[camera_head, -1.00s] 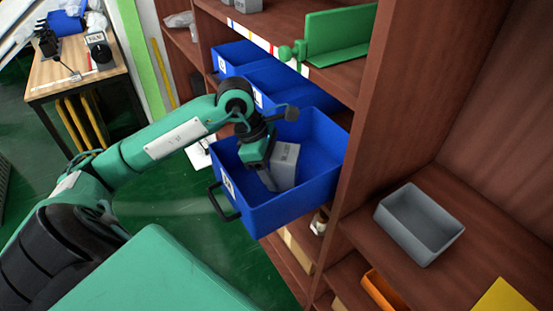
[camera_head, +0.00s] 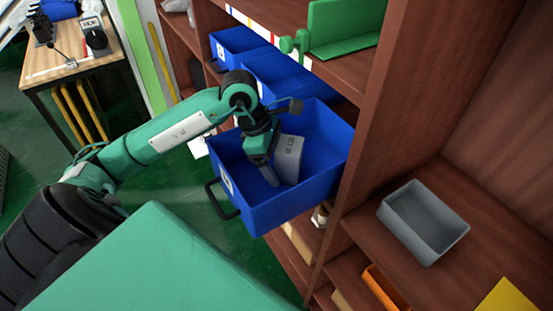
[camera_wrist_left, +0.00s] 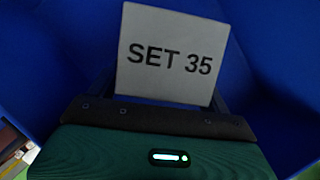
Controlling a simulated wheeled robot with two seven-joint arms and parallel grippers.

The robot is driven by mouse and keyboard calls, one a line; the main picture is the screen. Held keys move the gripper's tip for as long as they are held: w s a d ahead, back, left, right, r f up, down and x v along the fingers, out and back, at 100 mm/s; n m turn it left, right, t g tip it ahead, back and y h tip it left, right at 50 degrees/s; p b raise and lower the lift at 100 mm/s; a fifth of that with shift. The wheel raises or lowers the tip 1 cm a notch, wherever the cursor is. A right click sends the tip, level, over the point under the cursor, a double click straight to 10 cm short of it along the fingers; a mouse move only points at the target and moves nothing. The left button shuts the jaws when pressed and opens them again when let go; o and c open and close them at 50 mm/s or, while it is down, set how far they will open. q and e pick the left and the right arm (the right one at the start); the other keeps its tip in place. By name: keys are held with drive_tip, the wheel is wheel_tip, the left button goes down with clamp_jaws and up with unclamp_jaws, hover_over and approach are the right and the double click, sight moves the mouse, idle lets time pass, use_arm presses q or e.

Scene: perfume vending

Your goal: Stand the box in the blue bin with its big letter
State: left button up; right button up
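The box (camera_head: 288,159) is grey and stands, tilted slightly, inside the pulled-out blue bin (camera_head: 275,213). In the left wrist view, its pale face (camera_wrist_left: 172,62) carries black print reading "SET 35", turned a little clockwise. No single big letter can be made out. My left gripper (camera_head: 268,173) reaches down into the bin beside the box. In the wrist view, its dark fingers show at the lower left and right edges of the box. The box's lower end is hidden, and a firm hold cannot be confirmed. My right gripper is out of view.
The bin hangs out from a brown wooden shelf (camera_head: 395,85), its black handle (camera_head: 221,200) facing left. More blue bins (camera_head: 238,50) sit behind it. A grey open tray (camera_head: 423,222) is on the right shelf. A green bracket (camera_head: 345,28) sits above.

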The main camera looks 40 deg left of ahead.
use_arm(q)
drive_tip(key=shift+r, duration=0.1)
drive_tip(key=shift+v, duration=1.15)
drive_tip(key=v, duration=0.5)
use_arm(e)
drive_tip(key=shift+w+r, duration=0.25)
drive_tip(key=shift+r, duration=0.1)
use_arm(q)
drive_tip(key=shift+w+r, duration=0.1)
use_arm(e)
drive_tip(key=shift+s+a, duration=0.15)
